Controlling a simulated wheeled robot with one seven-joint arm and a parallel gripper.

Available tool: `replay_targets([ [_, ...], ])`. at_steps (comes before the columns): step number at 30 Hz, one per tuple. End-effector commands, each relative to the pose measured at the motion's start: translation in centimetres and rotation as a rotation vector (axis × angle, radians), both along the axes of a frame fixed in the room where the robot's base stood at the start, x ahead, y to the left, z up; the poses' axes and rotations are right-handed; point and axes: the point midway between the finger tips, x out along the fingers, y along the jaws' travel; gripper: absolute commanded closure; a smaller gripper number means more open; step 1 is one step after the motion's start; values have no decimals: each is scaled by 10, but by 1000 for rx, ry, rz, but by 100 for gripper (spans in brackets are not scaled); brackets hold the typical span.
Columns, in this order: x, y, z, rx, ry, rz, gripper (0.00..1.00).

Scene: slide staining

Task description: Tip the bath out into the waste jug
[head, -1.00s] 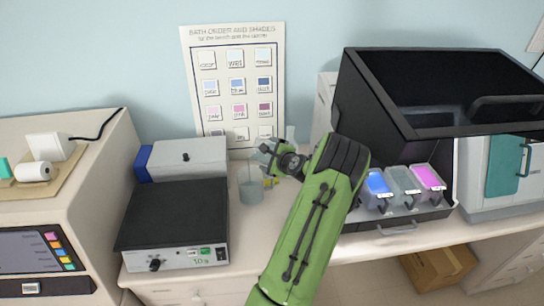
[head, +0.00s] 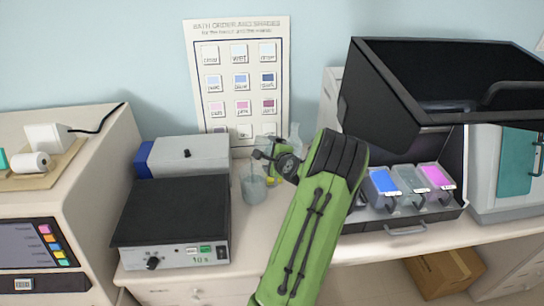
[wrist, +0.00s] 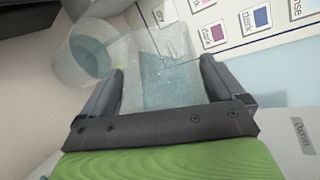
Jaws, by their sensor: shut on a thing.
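My gripper (wrist: 162,88) is shut on the clear bath (wrist: 168,72), with one finger on each side of it. Pale blue-grey liquid shows inside the bath, which looks tilted. The translucent waste jug (wrist: 80,62) is just left of the bath in the wrist view, with bluish liquid in it. In the head view the jug (head: 253,190) stands on the bench right of the black-topped box, with my gripper (head: 266,158) above and slightly right of it. The held bath is hard to make out there.
A black-hooded station (head: 400,120) on the right holds blue, grey and pink baths. A black-topped box (head: 172,210) with a front dial stands close left of the jug.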

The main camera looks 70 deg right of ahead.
Motion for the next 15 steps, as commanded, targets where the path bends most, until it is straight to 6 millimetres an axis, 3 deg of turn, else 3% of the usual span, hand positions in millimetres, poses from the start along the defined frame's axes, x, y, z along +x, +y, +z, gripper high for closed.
replay_targets([
  [15, 4, 5, -7, -83, 52, 1, 90],
])
